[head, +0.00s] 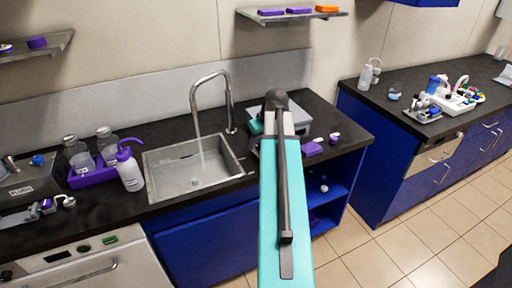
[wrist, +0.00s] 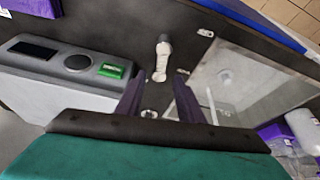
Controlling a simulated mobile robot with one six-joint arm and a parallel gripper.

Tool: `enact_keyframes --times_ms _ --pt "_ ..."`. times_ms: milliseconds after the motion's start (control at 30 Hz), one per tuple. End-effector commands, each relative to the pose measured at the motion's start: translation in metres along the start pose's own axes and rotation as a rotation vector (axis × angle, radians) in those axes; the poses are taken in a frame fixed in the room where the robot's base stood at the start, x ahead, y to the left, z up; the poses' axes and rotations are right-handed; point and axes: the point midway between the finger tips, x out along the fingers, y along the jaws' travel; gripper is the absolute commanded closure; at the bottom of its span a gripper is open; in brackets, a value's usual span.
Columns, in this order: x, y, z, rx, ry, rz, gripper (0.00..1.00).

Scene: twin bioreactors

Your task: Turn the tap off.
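The tap (head: 210,82) is a tall arched metal spout standing behind the sink (head: 160,170). A thin stream of water (head: 202,158) falls from it into the basin. In the wrist view the sink (wrist: 245,75) is at the right, with a thin bright line of water or spout over it. My gripper (wrist: 160,80) points down at the counter beside the sink, its two dark fingers apart with nothing held between them. A pale grey lever-like piece (wrist: 163,62) shows just beyond the fingertips; I cannot tell whether it belongs to the tap. My arm hides the gripper in the head view.
A purple-topped bottle (head: 130,170) and a purple tray (head: 90,177) stand left of the sink. A shelf (head: 290,14) hangs above. Another counter (head: 435,75) is at the right.

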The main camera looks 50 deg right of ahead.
Motion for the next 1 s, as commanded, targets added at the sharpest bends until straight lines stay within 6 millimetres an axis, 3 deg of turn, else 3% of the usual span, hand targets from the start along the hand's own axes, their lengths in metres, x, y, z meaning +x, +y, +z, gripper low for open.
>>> enact_keyframes --times_ms 400,833,1000 --pt "0.035 0.0 0.0 -0.001 -0.001 0.0 0.66" --pt "0.04 -0.001 0.0 -0.001 -0.001 -0.001 0.66" --pt "0.04 -0.002 0.0 -0.002 -0.001 -0.001 0.94"
